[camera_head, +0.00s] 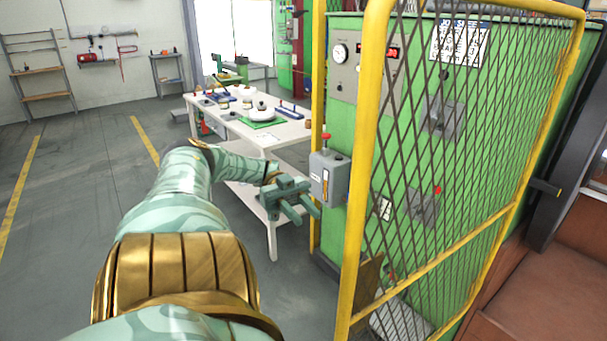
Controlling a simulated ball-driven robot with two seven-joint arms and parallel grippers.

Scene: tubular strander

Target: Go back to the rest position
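My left arm reaches forward from the bottom left, and its green-grey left gripper (306,214) is just in front of the green machine. Its two fingers are apart with nothing visible between them. A grey switch box (328,178) with a red-topped lever is mounted at the machine's left edge, just right of and above the fingers. I cannot tell whether the gripper touches the box. My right gripper is not in view.
A yellow mesh guard door (450,170) stands close on the right before the green machine cabinet (345,95). A white table (265,135) with several tools and parts stands behind my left arm. Shelves (40,75) line the back wall. The grey floor (75,200) at left is clear.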

